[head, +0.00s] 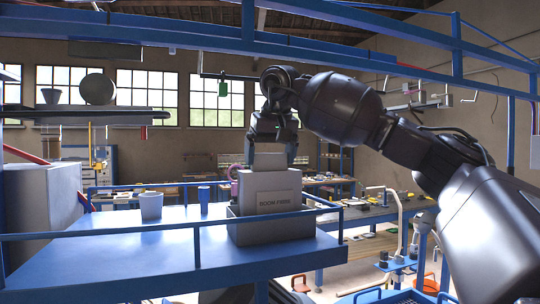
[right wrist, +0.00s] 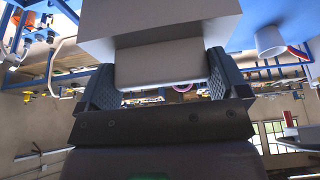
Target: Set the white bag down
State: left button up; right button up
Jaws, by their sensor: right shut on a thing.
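The white bag (head: 273,185) is a pale, boxy bag with dark lettering on its front, upright over the right end of the blue platform. My right gripper (head: 271,158) comes down from above and is shut on the narrower top of the bag. In the right wrist view the two fingers (right wrist: 160,75) press either side of that top, and the wider body of the white bag (right wrist: 160,25) lies beyond. My left gripper is not in view.
The blue platform (head: 120,250) has blue rails around it. A white cup (head: 151,206) and a blue cup (head: 203,197) stand left of the bag, with a pink ring-like thing (head: 233,172) behind. The platform's left part is mostly clear. A blue beam (head: 200,37) crosses overhead.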

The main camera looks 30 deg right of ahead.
jog(key=o, duration=1.6)
jog(key=shift+f, duration=0.1)
jog(key=v, duration=1.2)
jog(key=shift+a, duration=0.1)
jog(key=shift+s, duration=0.1)
